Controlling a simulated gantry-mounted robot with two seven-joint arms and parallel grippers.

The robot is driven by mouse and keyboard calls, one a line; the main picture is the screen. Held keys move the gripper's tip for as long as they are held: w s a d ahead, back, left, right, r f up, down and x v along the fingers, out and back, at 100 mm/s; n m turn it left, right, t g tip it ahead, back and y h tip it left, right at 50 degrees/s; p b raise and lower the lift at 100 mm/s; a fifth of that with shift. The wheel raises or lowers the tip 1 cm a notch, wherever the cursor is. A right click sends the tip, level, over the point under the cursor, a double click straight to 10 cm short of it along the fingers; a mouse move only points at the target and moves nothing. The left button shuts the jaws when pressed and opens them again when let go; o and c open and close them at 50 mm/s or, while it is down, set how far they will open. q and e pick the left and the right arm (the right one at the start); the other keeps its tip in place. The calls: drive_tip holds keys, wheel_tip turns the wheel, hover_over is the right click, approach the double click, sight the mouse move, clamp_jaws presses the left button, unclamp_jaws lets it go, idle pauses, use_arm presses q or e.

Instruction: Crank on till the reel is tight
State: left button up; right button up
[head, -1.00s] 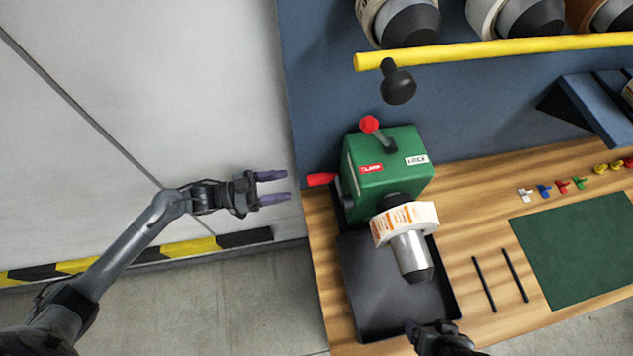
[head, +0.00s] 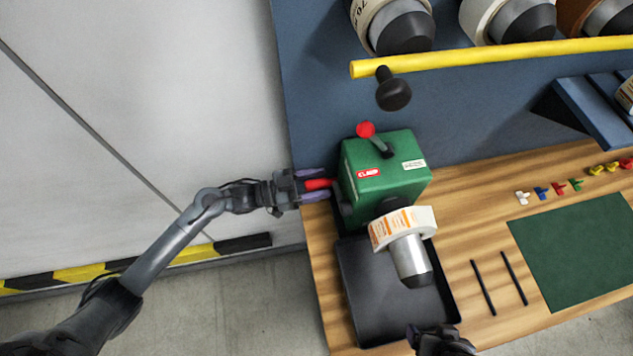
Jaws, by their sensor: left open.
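The green rewinder (head: 384,170) stands on the wooden bench. Its red crank handle (head: 317,184) sticks out from its left side. A reel of white labels with orange print (head: 401,229) sits on its spindle (head: 410,260), which points toward me. I cannot tell how tight the reel is wound. My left gripper (head: 311,185) is open, with one finger above and one below the red handle in the picture. My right gripper (head: 432,335) is at the bottom edge near the tray's front corner, partly cut off; its fingers do not show clearly.
A black tray (head: 362,310) lies below the spindle. A red-knobbed lever (head: 366,130) tops the rewinder. A yellow rail (head: 500,53) and large rolls are above. Two black rods (head: 483,287), a green mat (head: 580,252) and small coloured clips (head: 559,187) lie to the right.

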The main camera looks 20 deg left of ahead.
use_arm(q)
clamp_jaws()
idle(0.3)
drive_tip(key=shift+f+n+p, duration=0.2)
drive_tip(key=shift+n+p, duration=0.4)
drive_tip(key=shift+p, duration=0.1)
drive_tip(key=shift+s+f+n+p, duration=0.1)
drive_tip(key=shift+f+n+p, duration=0.2)
drive_tip(key=shift+n, duration=0.1)
drive_tip(key=shift+f, duration=0.2)
unclamp_jaws()
